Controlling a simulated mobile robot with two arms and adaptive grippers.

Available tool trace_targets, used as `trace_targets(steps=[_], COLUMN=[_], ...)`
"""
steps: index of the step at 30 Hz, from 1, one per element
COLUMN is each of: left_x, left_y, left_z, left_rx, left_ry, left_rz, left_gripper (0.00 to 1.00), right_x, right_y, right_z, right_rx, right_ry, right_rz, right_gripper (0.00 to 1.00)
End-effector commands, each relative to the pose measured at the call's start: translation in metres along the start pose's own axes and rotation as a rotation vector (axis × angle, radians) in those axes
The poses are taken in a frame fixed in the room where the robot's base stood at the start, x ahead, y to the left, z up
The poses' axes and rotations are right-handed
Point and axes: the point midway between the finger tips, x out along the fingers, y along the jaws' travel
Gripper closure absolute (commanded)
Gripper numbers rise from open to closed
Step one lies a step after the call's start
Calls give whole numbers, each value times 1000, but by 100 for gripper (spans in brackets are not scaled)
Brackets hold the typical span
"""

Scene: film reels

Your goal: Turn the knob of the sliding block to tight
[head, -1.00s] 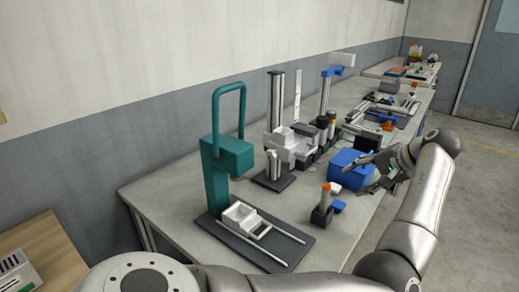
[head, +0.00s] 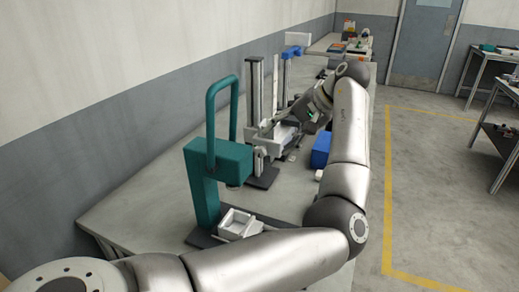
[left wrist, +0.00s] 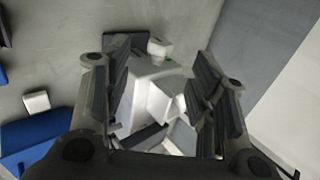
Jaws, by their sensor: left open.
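The stand has an upright grey column (head: 254,95) with a white sliding block (head: 268,148) on it, on a dark base (head: 262,178). A small white knob-like part hangs at the block's front left; it shows in the left wrist view (left wrist: 159,47) beyond the fingertips. I cannot tell how the knob is set. My left gripper (head: 280,122) reaches over the block from the right, partly hiding it. In the left wrist view, its two dark fingers (left wrist: 160,75) are apart, with the white block (left wrist: 160,98) below and between them. My right gripper is out of view.
A teal press (head: 218,160) with a white tray (head: 240,222) stands nearer on the bench (head: 150,205). A blue box (head: 321,150) lies right of the stand. A blue-topped column (head: 292,50) stands behind. The bench's left part is clear.

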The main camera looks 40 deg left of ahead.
Motion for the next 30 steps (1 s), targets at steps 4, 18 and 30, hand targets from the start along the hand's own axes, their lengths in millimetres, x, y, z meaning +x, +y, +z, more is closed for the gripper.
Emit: trace_targets(steps=[4,18,30], left_x=[31,80,80], left_y=[0,0,0], left_z=[1,0,0], left_rx=[0,0,0], left_ry=[-3,0,1], left_rz=[0,-1,-1], left_gripper=[48,48,71], right_x=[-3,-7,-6], right_y=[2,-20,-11], right_z=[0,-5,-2], right_rx=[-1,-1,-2], right_ry=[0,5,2], right_rz=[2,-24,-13], right_gripper=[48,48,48])
